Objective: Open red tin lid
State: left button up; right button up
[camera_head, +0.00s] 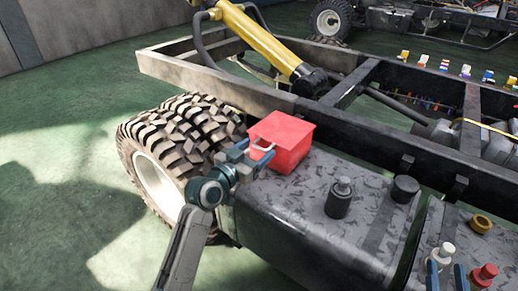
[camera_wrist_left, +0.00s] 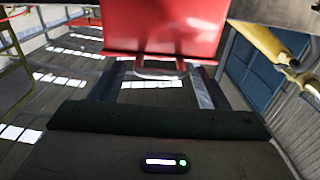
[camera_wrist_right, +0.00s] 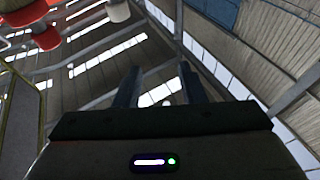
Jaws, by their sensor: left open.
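The red tin (camera_head: 285,142) stands on the grey tank top beside the chassis rail, its lid down. A pale handle (camera_head: 263,146) sticks out from its near left side. My left gripper (camera_head: 238,154) is at that side, level with the handle. In the left wrist view the tin (camera_wrist_left: 165,28) fills the top, and the handle (camera_wrist_left: 160,70) lies between the spread fingers of my left gripper (camera_wrist_left: 158,82). I cannot tell whether they touch it. My right gripper (camera_head: 446,274) is at the lower right, its fingers apart and empty; they also show in the right wrist view (camera_wrist_right: 158,88).
A dark cylinder (camera_head: 338,202) and a black cap (camera_head: 405,188) stand on the tank right of the tin. White (camera_head: 446,250) and red (camera_head: 488,272) knobs are near my right gripper. A big tyre (camera_head: 180,135) is left; the frame rail (camera_head: 350,135) runs behind.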

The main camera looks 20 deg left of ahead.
pick_arm(q)
jog(key=shift+x, duration=0.9)
pick_arm(e)
jog(key=shift+r+t, duration=0.3)
jog(key=shift+r, duration=0.15)
pick_arm(q)
jog(key=shift+c, duration=0.5)
